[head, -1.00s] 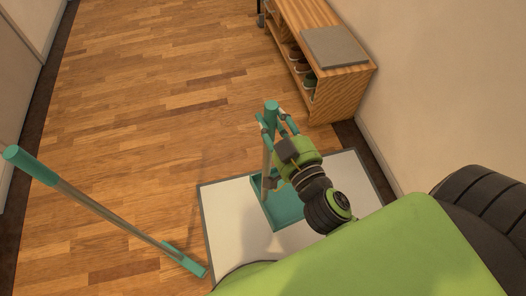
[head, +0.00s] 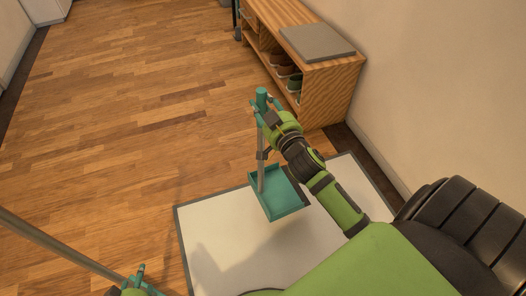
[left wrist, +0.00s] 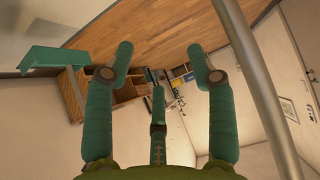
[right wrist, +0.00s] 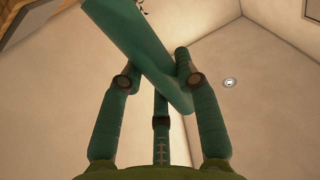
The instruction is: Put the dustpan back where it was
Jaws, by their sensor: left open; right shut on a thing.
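The dustpan (head: 283,198) has a teal pan and a long upright handle with a teal top. In the head view the pan appears over the far part of the pale mat; whether it touches cannot be told. My right gripper (head: 272,118) is shut on the top of the handle. In the right wrist view the teal handle (right wrist: 135,40) lies between the fingers. My left gripper (head: 133,278) is open and empty at the lower left. The left wrist view shows its spread fingers (left wrist: 161,58), with the dustpan (left wrist: 55,60) beyond to the left.
A grey pole (head: 62,245) slants across the lower left, close to my left gripper. The grey-edged mat (head: 225,225) lies on the wood floor. A wooden shoe bench (head: 325,92) with a grey cushion stands along the right wall.

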